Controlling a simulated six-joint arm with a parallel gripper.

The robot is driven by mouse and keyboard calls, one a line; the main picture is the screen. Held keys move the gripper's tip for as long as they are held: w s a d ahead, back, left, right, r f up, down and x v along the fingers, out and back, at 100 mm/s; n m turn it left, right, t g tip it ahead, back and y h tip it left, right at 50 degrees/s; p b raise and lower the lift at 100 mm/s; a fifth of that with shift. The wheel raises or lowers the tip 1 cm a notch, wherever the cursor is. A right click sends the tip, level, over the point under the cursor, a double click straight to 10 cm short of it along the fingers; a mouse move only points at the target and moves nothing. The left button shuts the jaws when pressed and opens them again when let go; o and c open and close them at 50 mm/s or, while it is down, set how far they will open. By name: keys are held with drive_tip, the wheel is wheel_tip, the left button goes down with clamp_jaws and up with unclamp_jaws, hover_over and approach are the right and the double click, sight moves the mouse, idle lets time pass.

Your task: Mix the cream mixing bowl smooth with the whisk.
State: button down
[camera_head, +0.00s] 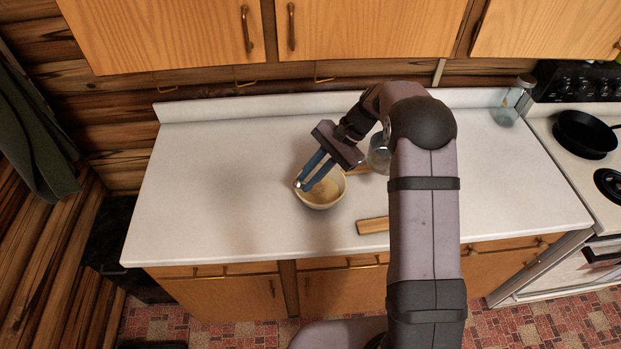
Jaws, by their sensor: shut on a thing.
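The cream mixing bowl (334,200) stands upright on the white counter, with a pale yellowish mix showing inside. My gripper (303,187) reaches down over the bowl's left side, its blue fingers tilted to the lower left. It is shut on the whisk (298,184), of which only a small pale end shows at the fingertips. The rest of the whisk is hidden by the fingers and the bowl. I cannot tell how deep it sits in the mix.
A glass or metal vessel (379,155) stands right of the bowl, partly behind my arm. A wooden piece (372,226) lies near the front, partly hidden. A jar (512,104) stands back right, near the stove's black pan (585,134). The counter's left is clear.

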drive_tip(key=s+a+r, duration=0.1)
drive_tip(key=s+r, duration=0.2)
drive_tip(key=r, duration=0.2)
drive_tip(key=shift+a, duration=0.4)
drive_tip(key=shift+r, duration=0.1)
idle(0.4)
wheel_tip(320, 180, up, 4)
drive_tip(key=shift+f, duration=0.1)
idle(0.5)
idle(0.4)
